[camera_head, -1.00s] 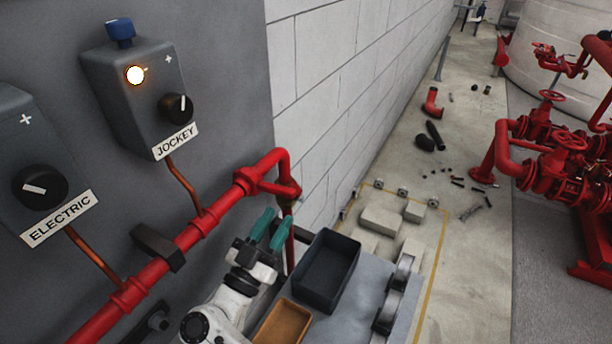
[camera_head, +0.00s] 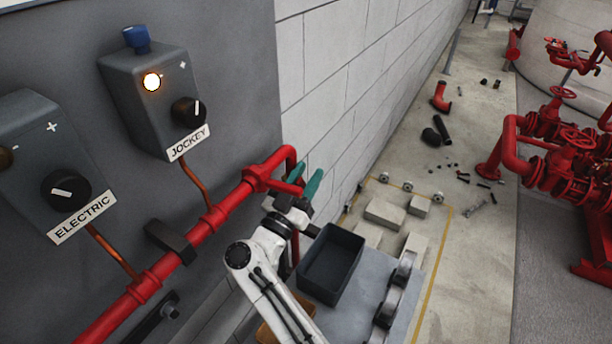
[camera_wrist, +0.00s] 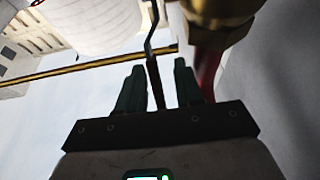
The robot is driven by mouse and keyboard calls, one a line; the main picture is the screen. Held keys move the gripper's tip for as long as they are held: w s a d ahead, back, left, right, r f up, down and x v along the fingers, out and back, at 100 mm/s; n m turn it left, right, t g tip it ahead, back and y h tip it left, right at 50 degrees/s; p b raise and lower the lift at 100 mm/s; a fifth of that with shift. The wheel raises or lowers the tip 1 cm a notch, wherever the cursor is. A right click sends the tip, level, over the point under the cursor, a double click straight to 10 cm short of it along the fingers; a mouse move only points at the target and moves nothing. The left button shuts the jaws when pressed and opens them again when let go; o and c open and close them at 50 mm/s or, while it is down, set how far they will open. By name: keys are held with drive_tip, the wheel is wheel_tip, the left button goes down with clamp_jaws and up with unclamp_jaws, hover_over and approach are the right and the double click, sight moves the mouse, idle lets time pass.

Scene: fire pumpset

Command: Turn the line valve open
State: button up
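The line valve's brass body (camera_wrist: 222,22) shows at the top right of the wrist view, on a red pipe. A thin, bent dark red lever (camera_wrist: 153,75) hangs beside it. My gripper (camera_wrist: 158,66) is open, and the lever passes between its two green fingers with gaps on both sides. In the head view my gripper (camera_head: 307,172) is at the right end of the red wall pipe (camera_head: 228,203). It and my wrist hide most of the valve there.
A grey control panel with the JOCKEY box (camera_head: 153,105) and ELECTRIC box (camera_head: 45,155) stands at left. A dark bin (camera_head: 332,262) and a mostly hidden orange tray (camera_head: 270,334) lie below the gripper. Red pump pipework (camera_head: 565,150) stands at right. A white block wall (camera_head: 330,70) is close behind.

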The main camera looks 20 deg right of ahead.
clamp_jaws()
idle(0.4)
drive_tip(key=shift+w, duration=0.1)
